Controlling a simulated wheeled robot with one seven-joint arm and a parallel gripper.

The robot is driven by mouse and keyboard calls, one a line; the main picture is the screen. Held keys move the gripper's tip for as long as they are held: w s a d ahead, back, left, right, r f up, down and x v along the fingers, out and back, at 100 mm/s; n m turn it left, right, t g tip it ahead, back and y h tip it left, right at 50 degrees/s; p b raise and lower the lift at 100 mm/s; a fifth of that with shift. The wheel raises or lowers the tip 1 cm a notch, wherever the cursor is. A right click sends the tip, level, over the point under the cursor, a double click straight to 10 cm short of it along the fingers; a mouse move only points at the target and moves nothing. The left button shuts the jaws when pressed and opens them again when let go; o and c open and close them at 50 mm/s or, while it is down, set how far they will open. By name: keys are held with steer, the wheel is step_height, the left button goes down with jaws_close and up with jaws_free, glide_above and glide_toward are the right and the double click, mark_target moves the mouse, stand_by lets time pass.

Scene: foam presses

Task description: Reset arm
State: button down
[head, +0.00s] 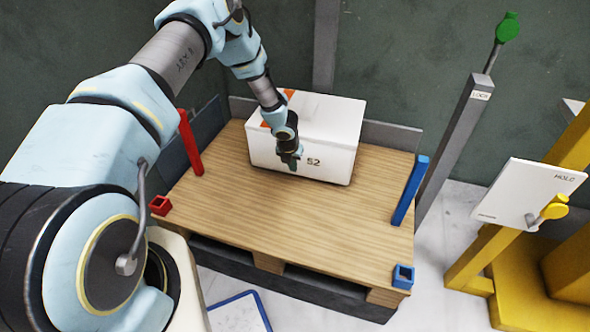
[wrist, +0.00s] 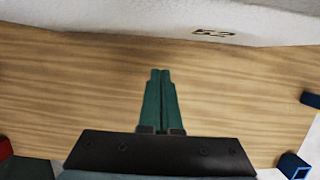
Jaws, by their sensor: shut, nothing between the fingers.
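My gripper (head: 290,160) has green fingers and hangs in front of the left part of a white box marked 52 (head: 330,135). In the wrist view the fingers of my gripper (wrist: 160,75) lie side by side, shut and empty, above bare wood. The box (wrist: 120,20) spans the top of that view. From the head view I cannot tell whether the fingertips touch the box. My arm reaches in from the left side of the head view.
The box stands on a wooden-topped platform (head: 240,215). A red post (head: 190,143) and red socket (head: 160,205) are at left, a blue post (head: 410,190) and blue socket (head: 403,276) at right. A green-knobbed lever (head: 507,28) and yellow frame (head: 480,262) stand further right.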

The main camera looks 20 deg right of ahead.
steer(key=a+r+m+h, duration=0.1)
steer(key=a+r+m, duration=0.65)
steer(key=r, duration=0.55)
steer(key=a+r+m, duration=0.7)
steer(key=a+r, duration=0.1)
steer(key=r, duration=0.5)
steer(key=s+a+r+m+y, duration=0.1)
steer(key=s+a+r+m, duration=0.2)
steer(key=s+a+m, duration=0.35)
steer(key=s+a+r+m+y, duration=0.1)
steer(key=s+a+r+m, duration=0.25)
steer(key=a, duration=0.55)
steer(key=s+a+r+m+y, duration=0.1)
steer(key=s+a+r+m, duration=0.35)
steer(key=a, duration=0.35)
steer(key=w+p+v, duration=0.2)
steer(key=p+v, duration=0.9)
steer(key=p, duration=0.2)
steer(key=shift+d+r+g, duration=0.4)
steer(key=shift+d+r, duration=0.15)
steer(key=shift+d, duration=0.1)
